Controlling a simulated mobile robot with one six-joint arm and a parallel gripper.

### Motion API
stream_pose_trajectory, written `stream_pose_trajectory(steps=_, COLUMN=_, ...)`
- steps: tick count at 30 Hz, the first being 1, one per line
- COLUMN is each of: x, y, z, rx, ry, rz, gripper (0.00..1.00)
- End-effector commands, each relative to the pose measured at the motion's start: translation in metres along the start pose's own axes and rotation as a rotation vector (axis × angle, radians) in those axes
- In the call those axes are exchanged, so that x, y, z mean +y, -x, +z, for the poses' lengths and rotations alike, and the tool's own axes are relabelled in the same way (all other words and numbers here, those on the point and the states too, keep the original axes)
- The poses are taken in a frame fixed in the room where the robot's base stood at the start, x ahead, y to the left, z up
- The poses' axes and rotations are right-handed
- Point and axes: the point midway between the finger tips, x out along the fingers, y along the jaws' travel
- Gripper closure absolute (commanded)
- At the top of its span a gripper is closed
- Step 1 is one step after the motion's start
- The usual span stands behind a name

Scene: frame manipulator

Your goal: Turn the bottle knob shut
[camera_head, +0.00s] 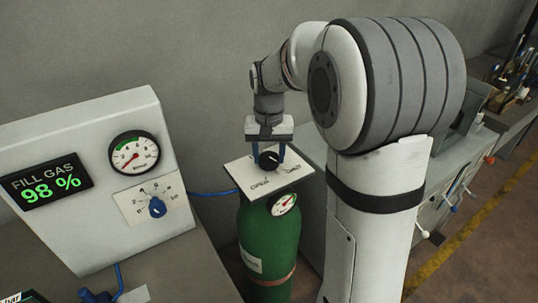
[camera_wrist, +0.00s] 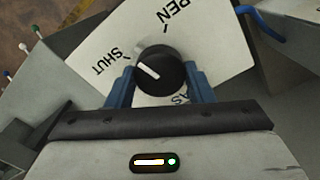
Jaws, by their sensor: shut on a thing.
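The green gas bottle (camera_head: 262,230) stands upright, with a white label plate (camera_head: 297,172) on top. The round black bottle knob (camera_head: 268,160) is at the plate's middle. It also shows large in the wrist view (camera_wrist: 160,72), with its white pointer line directed up-left, toward the SHUT lettering (camera_wrist: 110,60). The OPEN lettering is partly cut off at the top. My gripper (camera_head: 268,152) comes down from above and is shut on the knob, with one blue finger on each side; its fingers also show in the wrist view (camera_wrist: 158,78). The plate's lower lettering is partly hidden.
A grey panel (camera_head: 90,130) at left carries a "FILL GAS 98 %" display (camera_head: 46,183), a dial gauge (camera_head: 134,155) and a blue knob (camera_head: 157,207). A blue hose (camera_head: 212,193) runs to the bottle. A small gauge (camera_head: 285,204) sits below the plate. A workbench (camera_head: 450,165) stands at right.

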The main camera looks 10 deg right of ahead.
Motion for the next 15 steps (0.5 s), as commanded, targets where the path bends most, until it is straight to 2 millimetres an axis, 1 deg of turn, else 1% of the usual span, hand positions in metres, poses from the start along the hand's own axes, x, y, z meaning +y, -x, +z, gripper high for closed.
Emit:
stream_pose_trajectory(steps=6, x=0.0002, y=0.0001, z=-0.0005, rx=0.003, ry=0.2, rz=0.0, gripper=0.75)
stream_pose_trajectory(steps=15, x=-0.0006, y=0.0005, z=-0.0004, rx=0.003, ry=0.421, rz=0.0, gripper=0.75)
